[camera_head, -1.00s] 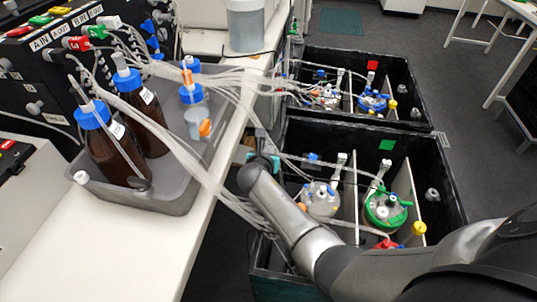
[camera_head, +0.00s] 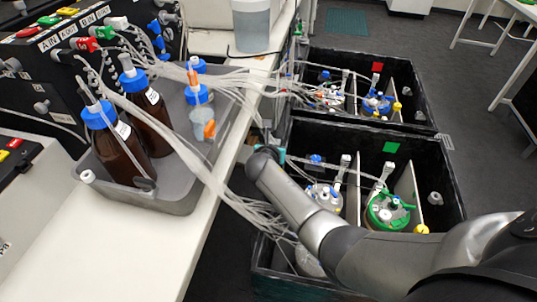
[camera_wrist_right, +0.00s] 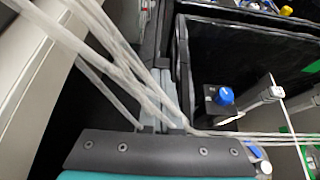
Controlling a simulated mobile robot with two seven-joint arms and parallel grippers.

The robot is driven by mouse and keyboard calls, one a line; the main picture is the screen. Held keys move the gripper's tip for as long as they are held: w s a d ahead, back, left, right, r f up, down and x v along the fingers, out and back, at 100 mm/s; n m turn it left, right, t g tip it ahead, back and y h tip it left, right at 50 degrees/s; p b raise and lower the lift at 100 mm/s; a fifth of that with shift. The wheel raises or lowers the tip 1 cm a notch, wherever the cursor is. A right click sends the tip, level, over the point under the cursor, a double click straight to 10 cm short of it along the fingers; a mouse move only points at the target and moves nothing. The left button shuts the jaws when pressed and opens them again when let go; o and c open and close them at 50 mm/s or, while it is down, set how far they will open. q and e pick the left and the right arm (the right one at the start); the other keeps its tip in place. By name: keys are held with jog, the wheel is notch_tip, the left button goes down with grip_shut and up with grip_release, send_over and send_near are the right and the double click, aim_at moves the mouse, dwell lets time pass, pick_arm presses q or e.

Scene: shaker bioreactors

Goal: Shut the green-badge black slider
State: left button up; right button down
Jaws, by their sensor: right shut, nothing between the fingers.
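The green-badge black slider is an open-topped black box (camera_head: 432,170) with a green square on its inner far wall. It stands out from the bench and holds glass vessels, one with a green lid (camera_head: 385,211). Its far wall and green badge also show at the right of the right wrist view (camera_wrist_right: 245,60). My right gripper (camera_head: 268,151) is shut and empty, at the box's far left corner beside the bench edge. Its fingertips are mostly hidden behind my wrist, so I cannot tell whether they touch the box. My left gripper is not in view.
A red-badge black box (camera_head: 416,98) stands just beyond. White tubes (camera_head: 225,190) run from the bench past my wrist into the boxes. A grey tray (camera_head: 185,200) with brown bottles sits on the bench. Open floor lies to the right.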

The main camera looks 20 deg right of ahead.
jog(key=p+v, duration=0.5)
jog(key=v, duration=0.9)
jog(key=shift+a+f, duration=0.1)
